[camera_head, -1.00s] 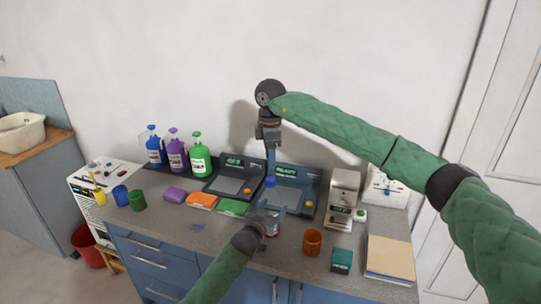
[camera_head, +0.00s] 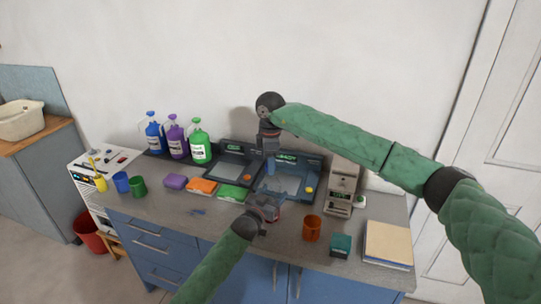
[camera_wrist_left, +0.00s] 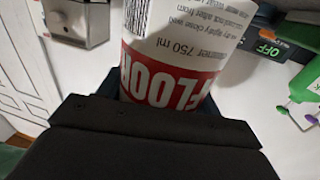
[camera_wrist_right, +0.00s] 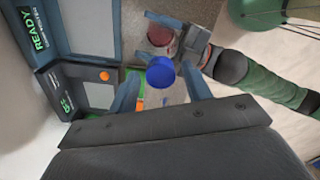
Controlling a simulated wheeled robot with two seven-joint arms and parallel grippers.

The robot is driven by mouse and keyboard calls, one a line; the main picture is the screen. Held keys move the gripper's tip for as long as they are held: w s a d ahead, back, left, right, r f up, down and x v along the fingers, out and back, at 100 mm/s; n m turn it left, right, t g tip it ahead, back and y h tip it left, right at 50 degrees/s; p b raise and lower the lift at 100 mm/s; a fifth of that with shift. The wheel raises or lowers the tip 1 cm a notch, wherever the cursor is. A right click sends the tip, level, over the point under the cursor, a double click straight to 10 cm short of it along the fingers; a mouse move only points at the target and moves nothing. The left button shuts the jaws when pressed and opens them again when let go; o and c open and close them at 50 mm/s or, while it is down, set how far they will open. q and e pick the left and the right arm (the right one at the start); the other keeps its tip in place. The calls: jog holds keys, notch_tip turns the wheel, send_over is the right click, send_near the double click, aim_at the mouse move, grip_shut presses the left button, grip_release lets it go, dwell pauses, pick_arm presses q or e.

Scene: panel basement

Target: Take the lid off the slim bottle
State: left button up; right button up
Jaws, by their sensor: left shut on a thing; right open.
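The slim bottle (camera_wrist_left: 172,60) is white with a red FLOOR label and fills the upper left wrist view. My left gripper (camera_head: 266,206) is shut around it above the counter's front part. In the right wrist view, a reddish part of the bottle (camera_wrist_right: 158,36) shows by the left gripper's fingers. The blue lid (camera_wrist_right: 160,73) is between the two fingers of my right gripper (camera_wrist_right: 161,86), which is open and above the bottle. I cannot make out how the lid meets the bottle. In the head view the right fingers largely hide the lid.
Blue, purple and green pump bottles (camera_head: 199,148) stand at the back left. Two dark devices with screens (camera_head: 234,163) are behind the grippers.

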jog(key=c, duration=1)
jog(key=n, duration=2.4)
jog(key=shift+r, duration=0.1)
jog(key=n, duration=0.4)
jog(key=shift+n, duration=0.3)
jog(key=n, duration=0.5)
jog(key=shift+n, duration=0.3)
jog(key=n, duration=0.6)
jog(key=shift+n, duration=0.4)
jog(key=n, duration=1.3)
jog(key=shift+r, duration=0.3)
